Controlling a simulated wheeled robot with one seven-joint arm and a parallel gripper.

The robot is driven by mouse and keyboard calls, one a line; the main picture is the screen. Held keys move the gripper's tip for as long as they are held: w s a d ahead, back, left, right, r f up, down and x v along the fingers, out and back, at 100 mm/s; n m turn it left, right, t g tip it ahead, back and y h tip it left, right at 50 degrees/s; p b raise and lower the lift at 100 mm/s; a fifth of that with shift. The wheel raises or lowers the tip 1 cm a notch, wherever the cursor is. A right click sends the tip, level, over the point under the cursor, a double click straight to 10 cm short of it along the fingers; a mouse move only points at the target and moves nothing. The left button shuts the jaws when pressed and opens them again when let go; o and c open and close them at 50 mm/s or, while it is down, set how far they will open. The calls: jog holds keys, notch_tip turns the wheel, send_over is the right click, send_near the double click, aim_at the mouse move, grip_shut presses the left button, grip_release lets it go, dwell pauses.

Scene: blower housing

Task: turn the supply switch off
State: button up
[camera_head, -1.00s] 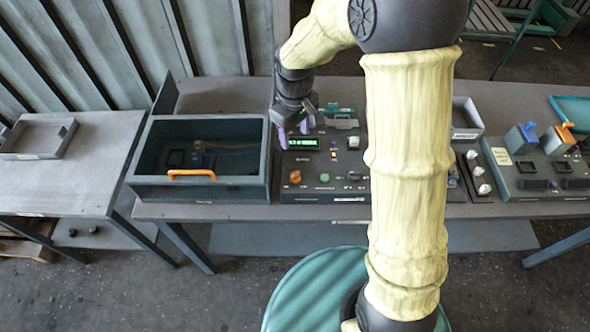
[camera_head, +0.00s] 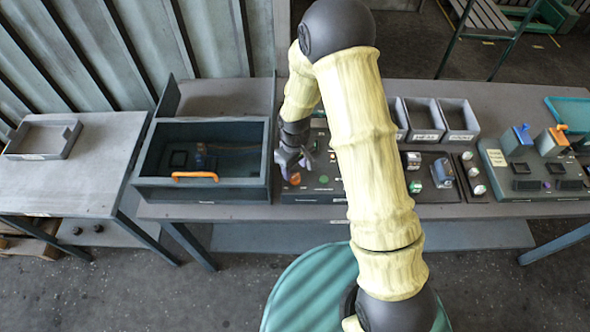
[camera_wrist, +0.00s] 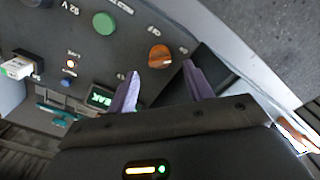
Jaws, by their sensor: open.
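An orange rotary knob (camera_head: 295,179) sits on the dark control panel (camera_head: 318,196). It also shows in the wrist view (camera_wrist: 159,56), just ahead of and between my fingertips, with small labels around it that I cannot read surely. I take it for the supply switch. My gripper (camera_head: 296,165) is above the front left part of the panel, close to the knob. In the wrist view, my purple fingers (camera_wrist: 160,70) are apart with nothing between them. I cannot tell whether they touch the knob.
A green button (camera_wrist: 104,23) is beside the knob, and a lit display (camera_wrist: 100,98) is on the same panel. A dark open box with an orange handle (camera_head: 195,175) stands close on the left. Grey bins (camera_head: 459,118) and blue and orange levers (camera_head: 523,134) are to the right.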

aim_at(295, 175)
jog(key=shift+f+p, duration=0.4)
jog(key=shift+f, duration=1.35)
jog(key=c, duration=1)
jog(key=shift+o, duration=0.2)
